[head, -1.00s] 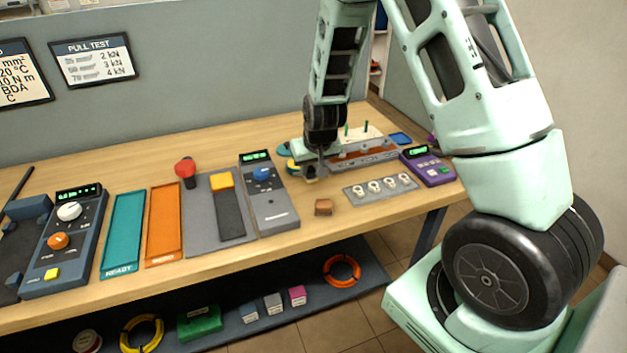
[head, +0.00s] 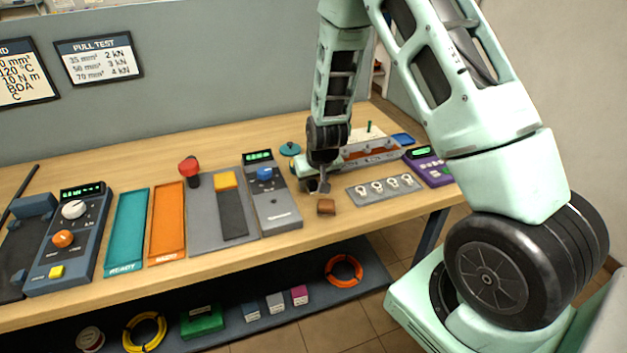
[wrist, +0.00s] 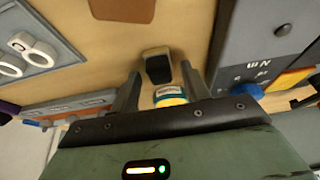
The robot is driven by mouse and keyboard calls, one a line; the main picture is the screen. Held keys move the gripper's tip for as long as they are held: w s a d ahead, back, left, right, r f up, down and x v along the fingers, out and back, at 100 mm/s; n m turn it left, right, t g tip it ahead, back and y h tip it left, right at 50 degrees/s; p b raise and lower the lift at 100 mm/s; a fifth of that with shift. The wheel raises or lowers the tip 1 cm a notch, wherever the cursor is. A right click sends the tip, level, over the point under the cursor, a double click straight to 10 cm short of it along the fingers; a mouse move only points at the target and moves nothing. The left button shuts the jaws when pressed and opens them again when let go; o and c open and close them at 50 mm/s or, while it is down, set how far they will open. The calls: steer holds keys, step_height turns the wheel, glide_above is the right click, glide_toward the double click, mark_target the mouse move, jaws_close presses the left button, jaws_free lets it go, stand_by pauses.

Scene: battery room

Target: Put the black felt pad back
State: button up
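In the wrist view a small black block with a pale edge, which looks like the black felt pad (wrist: 157,66), lies between and slightly ahead of my fingertips. My gripper (wrist: 161,72) is open, with a gap on each side of the pad. In the head view my gripper (head: 318,188) points down at the table, just behind a small brown block (head: 326,207). The pad is hard to tell from the dark fingers there. The brown block shows at the top of the wrist view (wrist: 122,8). The place for the pad is not clear.
A grey meter (head: 275,208) stands close left of my gripper, and a grey plate with white rings (head: 385,188) lies close right. Behind are a long tray (head: 370,157) and a teal round piece (head: 290,149). A teal-and-yellow item (wrist: 170,96) shows between my fingers.

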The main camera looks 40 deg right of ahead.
steer(key=v, duration=1.2)
steer(key=s+a+r+n+g+y, duration=0.1)
steer(key=s+a+r+n, duration=0.15)
steer(key=s+a, duration=0.45)
steer(key=s+a+r+n+g+y, duration=0.1)
steer(key=s+a+r+n+y, duration=0.15)
steer(key=a, duration=0.85)
steer(key=s+a+r+n+g+h, duration=0.1)
steer(key=s+a+n, duration=0.2)
steer(key=s, duration=0.5)
steer(key=s+a+r+n+g, duration=0.1)
steer(key=s+a+r+n, duration=0.1)
steer(key=s, duration=0.6)
steer(key=shift+s+a+n+h, duration=0.15)
steer(key=shift+a+n+h, duration=0.3)
steer(key=shift+a, duration=0.45)
steer(key=shift+r, duration=0.1)
